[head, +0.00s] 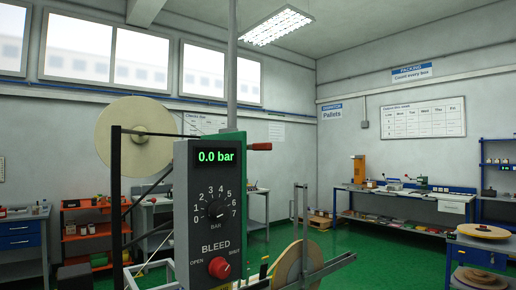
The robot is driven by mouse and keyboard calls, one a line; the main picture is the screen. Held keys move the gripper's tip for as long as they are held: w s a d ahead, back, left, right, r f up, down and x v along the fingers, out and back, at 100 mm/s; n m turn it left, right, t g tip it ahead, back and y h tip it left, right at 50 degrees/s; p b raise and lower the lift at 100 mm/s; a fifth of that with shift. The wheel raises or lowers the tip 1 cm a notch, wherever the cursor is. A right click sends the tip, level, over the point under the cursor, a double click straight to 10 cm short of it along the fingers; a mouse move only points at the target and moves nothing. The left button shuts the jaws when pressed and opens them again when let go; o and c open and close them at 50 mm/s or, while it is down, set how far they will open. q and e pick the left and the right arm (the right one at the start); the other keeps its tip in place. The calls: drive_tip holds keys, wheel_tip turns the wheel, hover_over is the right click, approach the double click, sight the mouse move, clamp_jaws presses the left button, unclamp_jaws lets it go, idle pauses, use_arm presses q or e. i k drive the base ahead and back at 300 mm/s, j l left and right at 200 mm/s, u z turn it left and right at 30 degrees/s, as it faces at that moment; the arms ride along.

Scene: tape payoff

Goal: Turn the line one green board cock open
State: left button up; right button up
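A grey control box (209,185) stands upright in the near middle. Its green display reads 0.0 bar. Below it are a black dial knob (217,210) on a 0 to 7 BAR scale and a red BLEED knob (219,268) between OPEN and SHUT marks; its setting is too small to tell. A green board (233,136) shows only as an edge behind the box. A red-brown handle (259,147) sticks out to the right beside the board. I cannot tell whether it is the line one cock. Neither gripper is in view.
A large cream reel (135,136) sits on a dark frame (116,210) left of the box. A tan reel (296,265) and metal rails stand low to the right. Workbenches (405,205) line the back wall.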

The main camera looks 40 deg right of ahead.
sight(260, 146)
drive_tip(key=l+u, duration=0.1)
drive_tip(key=l, duration=0.35)
drive_tip(key=k+l+u, duration=0.15)
drive_tip(key=l, duration=0.3)
drive_tip(key=k+l, duration=0.1)
drive_tip(key=l, duration=0.8)
drive_tip(key=k+l, duration=0.15)
drive_tip(key=l, duration=0.3)
drive_tip(key=k+l, duration=0.1)
drive_tip(key=l, duration=0.4)
drive_tip(key=i+u, duration=0.05)
